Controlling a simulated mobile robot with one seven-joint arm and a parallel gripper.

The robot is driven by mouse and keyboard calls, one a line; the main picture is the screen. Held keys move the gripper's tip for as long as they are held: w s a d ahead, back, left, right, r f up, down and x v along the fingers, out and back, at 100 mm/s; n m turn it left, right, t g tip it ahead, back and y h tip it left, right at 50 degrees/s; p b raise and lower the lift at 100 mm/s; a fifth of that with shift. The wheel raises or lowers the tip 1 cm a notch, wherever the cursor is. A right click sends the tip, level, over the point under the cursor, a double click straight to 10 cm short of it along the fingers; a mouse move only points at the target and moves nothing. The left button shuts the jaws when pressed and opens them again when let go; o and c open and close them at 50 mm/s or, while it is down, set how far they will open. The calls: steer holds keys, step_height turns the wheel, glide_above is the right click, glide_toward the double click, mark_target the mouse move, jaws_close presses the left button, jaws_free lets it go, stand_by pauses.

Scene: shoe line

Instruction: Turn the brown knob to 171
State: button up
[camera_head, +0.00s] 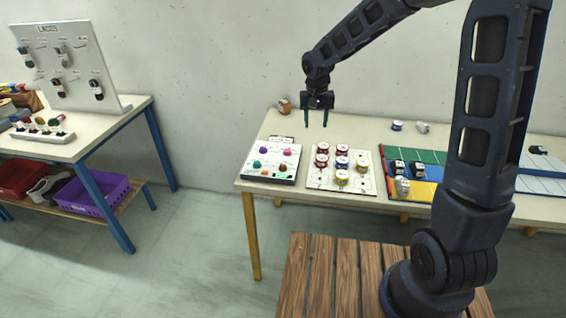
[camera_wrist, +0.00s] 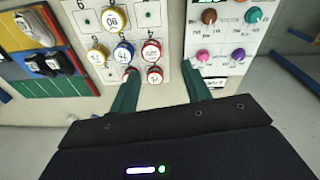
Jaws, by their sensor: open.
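The brown knob (camera_head: 282,167) sits at the front right of a white knob panel (camera_head: 268,175) on the table. It also shows near the top of the wrist view (camera_wrist: 209,16). Teal (camera_head: 257,164), purple (camera_head: 263,150) and magenta (camera_head: 287,152) knobs share the panel. The knob's dial markings and the panel's readings are too small to read. My gripper (camera_head: 316,122) is open and empty, pointing down above the table's rear part, behind and right of the panel. In the wrist view its fingers (camera_wrist: 160,75) are apart from the brown knob.
A white board (camera_head: 314,184) with several red, blue and yellow round tins stands just right of the panel. A coloured mat (camera_head: 432,157) with shoes lies further right. A small brown object (camera_head: 284,106) is at the table's back. A second table (camera_head: 60,150) stands left.

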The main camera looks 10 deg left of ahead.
steer(key=g, duration=0.1)
glide_toward(283, 165)
step_height(283, 165, down, 8)
steer(key=shift+d+f, duration=0.1)
steer(key=shift+d, duration=0.05)
stand_by(0.3)
steer(key=c, duration=1)
